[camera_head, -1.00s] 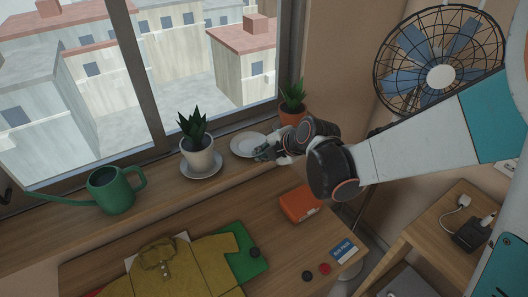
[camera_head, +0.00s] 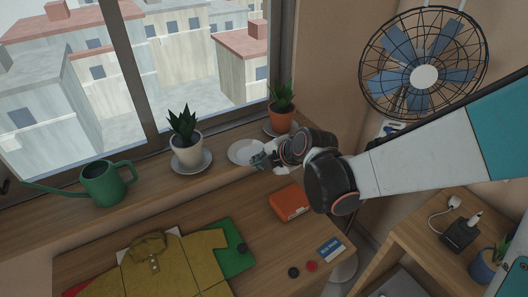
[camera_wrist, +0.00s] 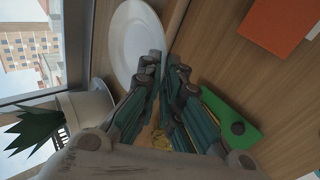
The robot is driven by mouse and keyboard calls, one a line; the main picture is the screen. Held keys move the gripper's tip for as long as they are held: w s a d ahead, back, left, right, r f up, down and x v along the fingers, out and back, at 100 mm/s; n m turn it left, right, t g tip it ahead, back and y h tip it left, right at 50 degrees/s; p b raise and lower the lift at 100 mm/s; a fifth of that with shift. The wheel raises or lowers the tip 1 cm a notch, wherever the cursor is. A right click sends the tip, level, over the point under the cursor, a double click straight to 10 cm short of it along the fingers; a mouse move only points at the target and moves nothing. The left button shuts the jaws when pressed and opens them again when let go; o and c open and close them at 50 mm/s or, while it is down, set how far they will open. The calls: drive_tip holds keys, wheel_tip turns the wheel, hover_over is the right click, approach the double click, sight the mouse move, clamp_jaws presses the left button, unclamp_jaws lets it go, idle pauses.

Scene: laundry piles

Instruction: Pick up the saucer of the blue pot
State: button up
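A blue pot (camera_head: 484,271) with a spiky plant stands on the side table at the lower right of the head view. An empty white saucer (camera_head: 240,152) lies on the windowsill between the white pot and the terracotta pot. It also shows in the wrist view (camera_wrist: 130,42). My gripper (camera_head: 258,159) is at the saucer's right, near edge. In the wrist view my gripper (camera_wrist: 166,62) has a narrow gap between its fingertips. The left fingertip overlaps the saucer's rim in the picture; I cannot tell whether it touches.
A white potted plant (camera_head: 187,154) on its own saucer stands left of the empty saucer. A terracotta pot (camera_head: 280,120) stands at the right. A green watering can (camera_head: 103,185) is farther left. An orange box (camera_head: 290,202) and yellow shirt (camera_head: 150,265) lie on the lower table.

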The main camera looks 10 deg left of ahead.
drive_tip(key=o, duration=0.5)
drive_tip(key=shift+c, duration=0.2)
drive_tip(key=shift+r, duration=0.1)
drive_tip(key=s+d, duration=1.4)
drive_tip(key=s, duration=0.1)
drive_tip(key=shift+d+r, duration=0.3)
